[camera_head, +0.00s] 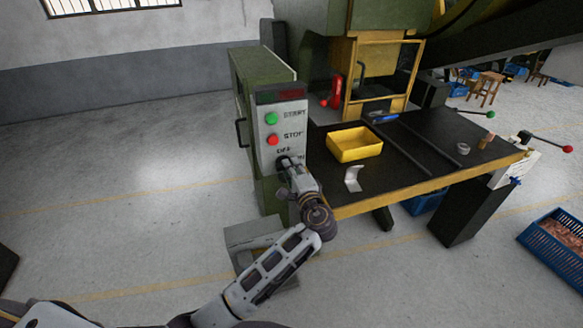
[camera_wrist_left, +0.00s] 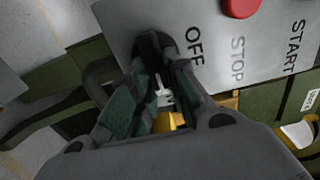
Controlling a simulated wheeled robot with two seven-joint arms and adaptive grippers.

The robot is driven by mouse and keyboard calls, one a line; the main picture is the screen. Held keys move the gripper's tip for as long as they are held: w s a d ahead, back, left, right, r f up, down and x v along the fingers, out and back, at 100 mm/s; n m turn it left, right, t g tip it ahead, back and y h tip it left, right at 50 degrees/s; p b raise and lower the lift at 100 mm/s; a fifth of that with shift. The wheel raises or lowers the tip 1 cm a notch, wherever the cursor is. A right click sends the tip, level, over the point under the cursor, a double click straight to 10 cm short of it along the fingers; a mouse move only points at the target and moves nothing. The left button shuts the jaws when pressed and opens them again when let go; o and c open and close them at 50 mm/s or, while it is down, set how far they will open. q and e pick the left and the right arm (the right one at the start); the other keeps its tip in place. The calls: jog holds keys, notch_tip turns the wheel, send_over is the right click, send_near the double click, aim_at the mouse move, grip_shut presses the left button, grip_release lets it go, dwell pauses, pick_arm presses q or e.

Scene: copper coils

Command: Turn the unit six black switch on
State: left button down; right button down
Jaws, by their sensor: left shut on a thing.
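The grey control panel (camera_head: 268,102) stands on the front of a green cabinet, with a green START button, a red STOP button and OFF/ON lettering below. The black switch (camera_wrist_left: 151,46) is below the OFF label in the panel's lower part. My left gripper (camera_head: 287,166) is at this switch, its fingers closed around the knob; the fingers also show in the left wrist view (camera_wrist_left: 165,88). The fingers hide much of the switch, so I cannot tell its exact angle. My right gripper is not in view.
Right of the panel is a black work table with a yellow edge (camera_head: 400,196). It carries a yellow bin (camera_head: 355,146) and a bent metal piece (camera_head: 353,180). A blue crate (camera_head: 556,240) stands on the floor at far right.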

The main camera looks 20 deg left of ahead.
pick_arm(q)
jog(key=c, duration=1.4)
grip_release()
jog(key=v, duration=1.2)
jog(key=shift+f, duration=0.1)
